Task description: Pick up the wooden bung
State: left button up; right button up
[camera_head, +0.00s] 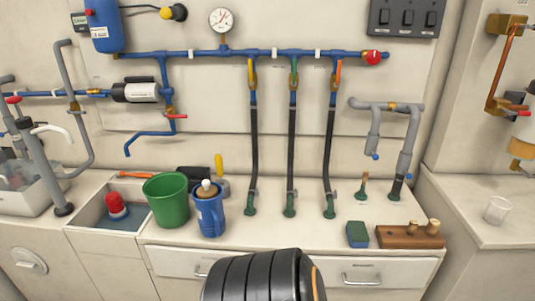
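Two small pale wooden pieces that look like bungs stand on a brown wooden block at the right of the counter. The left one (408,227) is shorter and the right one (433,227) is beside it. The wooden block (400,241) lies near the counter's front edge. A thin brown wooden-looking piece (364,179) also stands upright in a small green fitting farther back. I cannot tell for sure which piece is the task's bung. No fingertips of either gripper show in the head view.
A green and blue sponge (357,235) lies left of the block. A green bucket (166,200) and blue jug (210,215) stand by the sink (93,215). Black hoses (291,150) and grey pipes (410,140) rise behind. A black ribbed form blocks the bottom centre. The middle counter front is clear.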

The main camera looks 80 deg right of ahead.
aim_at(366, 175)
jog(key=z, duration=3.5)
jog(key=i+l, duration=0.05)
